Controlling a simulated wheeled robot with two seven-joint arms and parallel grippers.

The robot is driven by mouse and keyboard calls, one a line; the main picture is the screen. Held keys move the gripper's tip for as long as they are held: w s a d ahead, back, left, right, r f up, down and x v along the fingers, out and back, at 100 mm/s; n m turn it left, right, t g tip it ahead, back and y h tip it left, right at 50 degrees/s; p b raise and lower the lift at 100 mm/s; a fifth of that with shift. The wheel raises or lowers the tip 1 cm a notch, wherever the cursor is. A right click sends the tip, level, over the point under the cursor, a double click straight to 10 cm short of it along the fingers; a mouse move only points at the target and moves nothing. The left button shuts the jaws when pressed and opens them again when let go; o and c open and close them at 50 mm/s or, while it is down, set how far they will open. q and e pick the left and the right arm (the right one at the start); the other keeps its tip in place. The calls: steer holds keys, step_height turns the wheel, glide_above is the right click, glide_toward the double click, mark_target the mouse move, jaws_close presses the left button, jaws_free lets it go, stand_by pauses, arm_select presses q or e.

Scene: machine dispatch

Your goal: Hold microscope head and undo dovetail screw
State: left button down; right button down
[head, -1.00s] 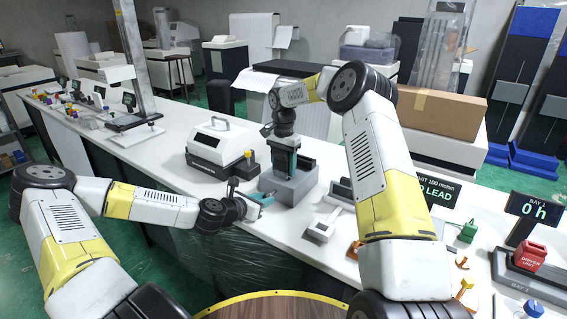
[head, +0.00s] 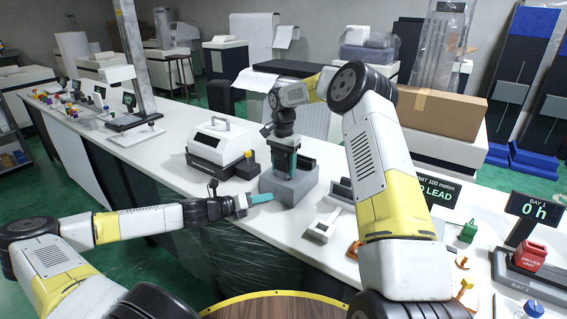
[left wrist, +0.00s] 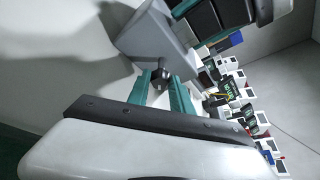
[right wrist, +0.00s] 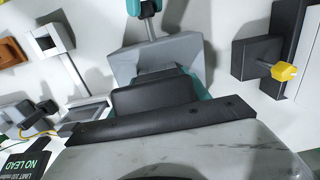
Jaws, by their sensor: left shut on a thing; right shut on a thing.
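The grey dovetail block (head: 290,188) stands on the white bench; it also shows in the left wrist view (left wrist: 150,42) and the right wrist view (right wrist: 185,52). My right gripper (head: 284,160) points down over it, shut on the dark microscope head (right wrist: 155,97), which sits at the block. Its lower part is hidden. My left gripper (head: 262,197) reaches the block's front from the left. Its teal fingers are shut on the dark knob of the dovetail screw (left wrist: 160,76). In the right wrist view the screw's pale shank (right wrist: 149,28) runs from the fingers to the block.
A white machine with a handle (head: 218,145) stands left of the block. A white square frame (head: 321,226) and a dark fixture with a yellow knob (right wrist: 284,72) stand close by. Orange pieces (head: 354,249) lie to the right. The bench's front edge runs under my left arm.

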arm_select(q)
steer(key=shift+f+n+h, duration=0.15)
steer(key=shift+n+h, duration=0.15)
steer(key=shift+n, duration=0.3)
steer(key=shift+a+f+n+h, duration=0.1)
steer(key=shift+n+h, duration=0.5)
steer(key=shift+n, duration=0.5)
steer(key=c, duration=1.1)
jaws_free()
steer(key=shift+o, duration=0.2)
steer(key=shift+s+a, duration=0.6)
steer(key=shift+s, duration=0.2)
steer(key=shift+s+a, duration=0.55)
steer(key=shift+s, duration=0.25)
